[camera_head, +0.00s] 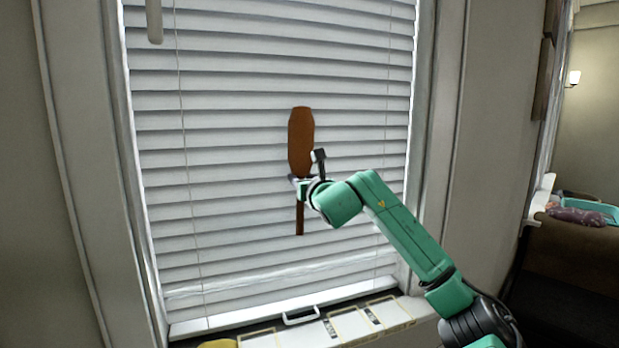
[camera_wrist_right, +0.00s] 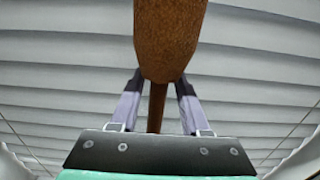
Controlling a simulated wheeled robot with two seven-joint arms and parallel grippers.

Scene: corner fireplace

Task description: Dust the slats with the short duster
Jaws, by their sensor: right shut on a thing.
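The short duster (camera_head: 301,140) is brown, with a broad flat head and a thin dark handle. It stands upright, head up, in front of the white slats (camera_head: 230,130) of the window blind. My right gripper (camera_head: 300,184) is shut on its handle just below the head. In the right wrist view the duster (camera_wrist_right: 168,38) rises between the two fingers of the gripper (camera_wrist_right: 160,85), with the slats (camera_wrist_right: 60,70) behind it. I cannot tell whether the head touches the slats. My left gripper is not in view.
A sill (camera_head: 395,312) below the blind holds a white handled object (camera_head: 302,317) and a yellow thing (camera_head: 218,344) at its left. White window frames stand on both sides. A grey wand (camera_head: 154,20) hangs at the upper left. A shelf with a teal tray (camera_head: 590,208) is at the right.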

